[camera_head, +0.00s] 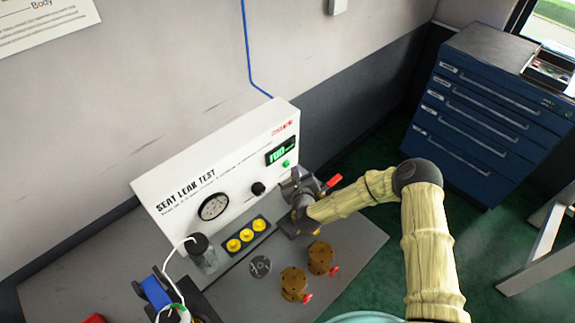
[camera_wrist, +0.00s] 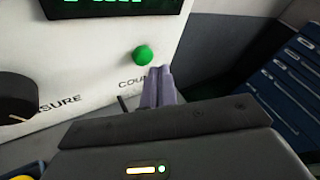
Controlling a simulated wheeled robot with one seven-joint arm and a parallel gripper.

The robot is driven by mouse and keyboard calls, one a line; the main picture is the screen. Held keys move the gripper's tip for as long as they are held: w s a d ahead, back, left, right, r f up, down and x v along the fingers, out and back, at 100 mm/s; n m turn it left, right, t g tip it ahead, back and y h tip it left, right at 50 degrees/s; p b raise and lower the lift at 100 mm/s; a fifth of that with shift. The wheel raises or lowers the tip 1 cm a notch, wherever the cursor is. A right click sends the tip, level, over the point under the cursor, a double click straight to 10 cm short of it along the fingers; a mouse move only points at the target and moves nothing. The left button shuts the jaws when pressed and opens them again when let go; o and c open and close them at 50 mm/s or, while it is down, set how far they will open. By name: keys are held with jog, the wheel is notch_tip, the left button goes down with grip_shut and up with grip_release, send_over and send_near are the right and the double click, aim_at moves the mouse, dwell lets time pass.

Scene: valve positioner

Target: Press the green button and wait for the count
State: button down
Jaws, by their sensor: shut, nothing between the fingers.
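The round green button (camera_head: 285,164) is on the white seat leak test panel (camera_head: 215,178), below a dark display (camera_head: 281,152) with green characters. In the wrist view the green button (camera_wrist: 143,55) stands out from the panel above lettering that begins "COUN". My gripper (camera_wrist: 161,74) is shut and empty. Its fingertips appear just below and right of the button, with a small gap in the picture; their depth from the panel is hard to tell. In the head view my gripper (camera_head: 294,178) is in front of the panel's right part, its fingertips partly hidden.
A black knob (camera_head: 258,188) and a round gauge (camera_head: 213,207) are left of the button. The grey bench holds a tray of yellow parts (camera_head: 247,235), brass valve bodies (camera_head: 294,284) with red fittings, and a clear container (camera_head: 202,254). A blue drawer cabinet (camera_head: 490,100) stands at the right.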

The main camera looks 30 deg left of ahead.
jog(key=d, duration=0.2)
jog(key=s+d, duration=0.1)
jog(key=d, duration=0.1)
jog(key=shift+s+d, duration=0.15)
jog(key=shift+d, duration=0.2)
dwell(0.4)
jog(key=d+r+n+g+h, duration=0.3)
jog(key=d+r+n, duration=0.3)
jog(key=d+n, duration=0.45)
jog(key=d+r+n+g+h, duration=0.3)
jog(key=d+r+n, duration=0.45)
jog(key=d, duration=0.55)
jog(key=s+d+r+n+g+h, duration=0.1)
jog(key=s+d+r+n, duration=0.1)
jog(key=s+d+r, duration=0.2)
jog(key=s+d+r+n+g+h, duration=0.2)
jog(key=s+d+r, duration=0.3)
jog(key=s+d, duration=0.6)
jog(key=d+n, duration=0.1)
jog(key=d, duration=0.1)
jog(key=shift+s+d+r+h, duration=0.15)
jog(key=shift+s+d+h, duration=0.05)
jog(key=shift+d+h, duration=0.1)
